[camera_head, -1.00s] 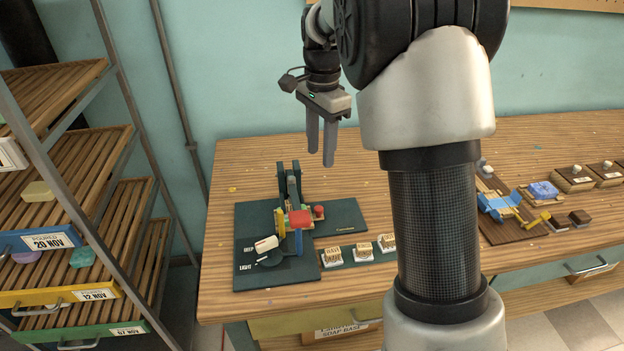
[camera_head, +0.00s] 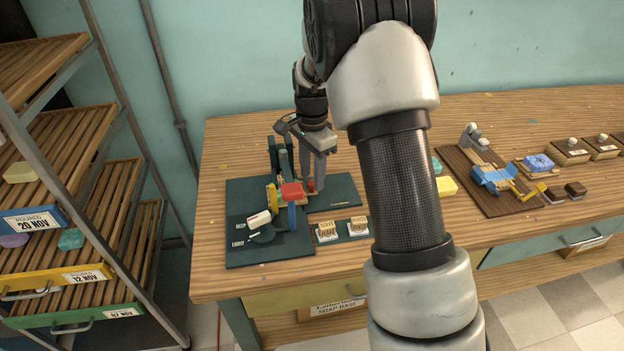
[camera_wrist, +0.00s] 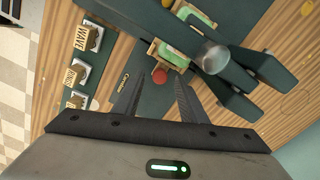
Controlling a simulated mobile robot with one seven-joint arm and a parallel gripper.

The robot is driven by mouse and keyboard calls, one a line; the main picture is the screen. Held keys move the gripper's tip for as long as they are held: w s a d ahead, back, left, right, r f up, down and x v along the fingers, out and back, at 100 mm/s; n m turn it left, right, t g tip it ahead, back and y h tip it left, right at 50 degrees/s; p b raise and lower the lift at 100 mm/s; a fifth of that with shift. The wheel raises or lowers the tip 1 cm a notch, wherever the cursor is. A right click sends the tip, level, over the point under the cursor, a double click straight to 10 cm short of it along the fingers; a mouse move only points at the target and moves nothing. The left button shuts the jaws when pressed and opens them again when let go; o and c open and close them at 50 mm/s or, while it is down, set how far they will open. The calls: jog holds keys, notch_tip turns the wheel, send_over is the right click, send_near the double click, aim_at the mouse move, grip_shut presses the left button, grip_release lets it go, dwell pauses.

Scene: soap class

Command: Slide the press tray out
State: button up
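The dark green soap press (camera_head: 283,160) stands on a dark green base at the left of the table. The press tray (camera_wrist: 154,52) shows in the wrist view as a small wooden piece with a green block, partly hidden under the press arms. Its round red knob (camera_wrist: 159,76) faces my gripper and also shows in the head view (camera_head: 311,184). My gripper (camera_wrist: 155,90) is open and empty, pointing down, its fingertips on either side of the knob in the wrist view. In the head view my gripper (camera_head: 312,187) is beside the press. I cannot tell whether the fingers touch the knob.
Stamps (camera_head: 341,228) sit on a strip in front of the press. A wooden board with blue and yellow pieces (camera_head: 493,178) lies to the right. A drying rack (camera_head: 70,180) stands left.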

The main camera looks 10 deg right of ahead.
jog(key=shift+f, duration=0.75)
grip_shut()
jog(key=d+p, duration=0.1)
jog(key=d, duration=1.1)
jog(key=shift+d, duration=0.25)
grip_release()
jog(key=shift+d, duration=0.1)
